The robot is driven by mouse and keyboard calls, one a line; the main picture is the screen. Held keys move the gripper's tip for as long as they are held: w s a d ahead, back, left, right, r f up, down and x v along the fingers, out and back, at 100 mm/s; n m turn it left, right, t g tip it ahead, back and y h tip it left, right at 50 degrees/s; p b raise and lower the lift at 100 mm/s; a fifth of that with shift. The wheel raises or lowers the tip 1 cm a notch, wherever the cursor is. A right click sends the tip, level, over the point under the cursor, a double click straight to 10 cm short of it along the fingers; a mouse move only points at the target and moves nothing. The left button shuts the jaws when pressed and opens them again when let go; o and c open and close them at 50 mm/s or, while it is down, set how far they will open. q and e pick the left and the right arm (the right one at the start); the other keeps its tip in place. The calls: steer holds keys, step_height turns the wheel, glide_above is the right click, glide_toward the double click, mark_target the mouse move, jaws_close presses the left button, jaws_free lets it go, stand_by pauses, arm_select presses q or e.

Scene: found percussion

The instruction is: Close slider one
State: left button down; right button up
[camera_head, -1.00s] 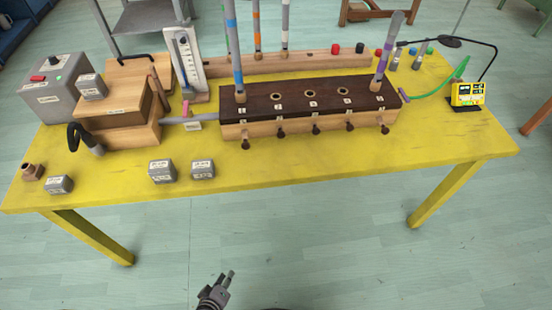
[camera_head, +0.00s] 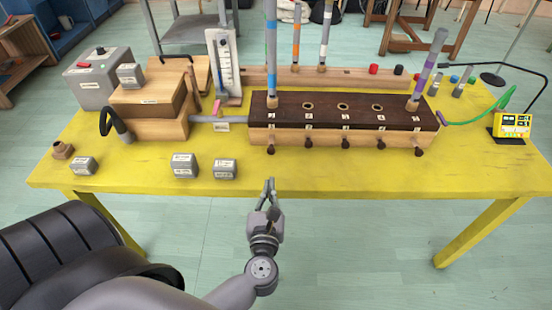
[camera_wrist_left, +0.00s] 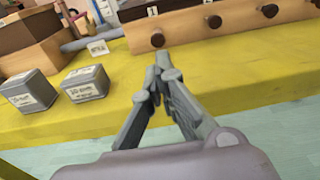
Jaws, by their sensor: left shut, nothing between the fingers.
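The long wooden chest (camera_head: 330,138) with a dark top stands on the yellow table. A row of dark slider knobs sticks out of its front. Slider one's knob (camera_head: 271,150) is at the left end, below the label 1; it also shows in the left wrist view (camera_wrist_left: 157,39). My left gripper (camera_head: 269,182) is shut and empty, at the table's front edge, in front of that knob and apart from it. In the left wrist view its fingertips (camera_wrist_left: 162,62) point at the knob. My right gripper is not in view.
Small grey weights (camera_head: 184,165) sit left of the gripper. Striped tubes (camera_head: 271,50) stand upright in the chest's top. A wooden bellows box (camera_head: 150,105), a gauge (camera_head: 224,65) and a yellow meter (camera_head: 511,126) stand around it. The table front is clear between gripper and chest.

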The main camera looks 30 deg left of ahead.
mark_target(272, 151)
arm_select(q)
steer(key=p+x, duration=0.1)
steer(key=x, duration=0.8)
steer(key=shift+w+a+r+p, duration=0.1)
steer(key=shift+w+a+p, duration=0.1)
steer(key=shift+w+p, duration=0.15)
steer(key=shift+w+a, duration=0.2)
steer(key=shift+w, duration=0.15)
steer(key=x, duration=0.3)
steer(key=shift+w+a+b, duration=0.2)
steer(key=shift+w+b, duration=0.15)
steer(key=shift+b, duration=0.05)
steer(key=shift+s+r, duration=0.1)
steer(key=shift+r, duration=0.05)
